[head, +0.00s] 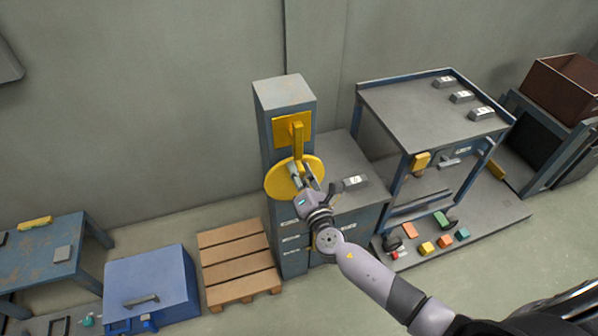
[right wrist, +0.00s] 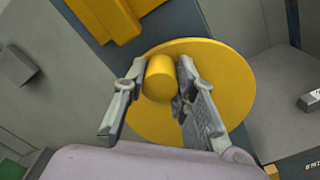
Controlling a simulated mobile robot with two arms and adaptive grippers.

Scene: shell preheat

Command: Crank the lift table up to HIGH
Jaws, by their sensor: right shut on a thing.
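A yellow crank disc (head: 283,181) is mounted on the front of a blue-grey column (head: 285,92) in the head view. It fills the middle of the right wrist view (right wrist: 225,85). A yellow cylindrical crank knob (right wrist: 160,80) sticks out from the disc. My right gripper (head: 297,178) is at the disc, with its fingers on either side of the knob, shut on it; this shows in the right wrist view (right wrist: 158,90). A yellow bracket with an upright bar (head: 296,130) sits above the disc. My left gripper is not in view. I cannot tell which structure is the lift table.
A grey-topped workbench (head: 410,100) stands right of the column, with coloured blocks on its lower base. A grey cabinet (head: 335,160) stands beside the column. A wooden pallet (head: 238,262) and a blue chest (head: 150,280) lie to the left. A brown box (head: 565,85) is far right.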

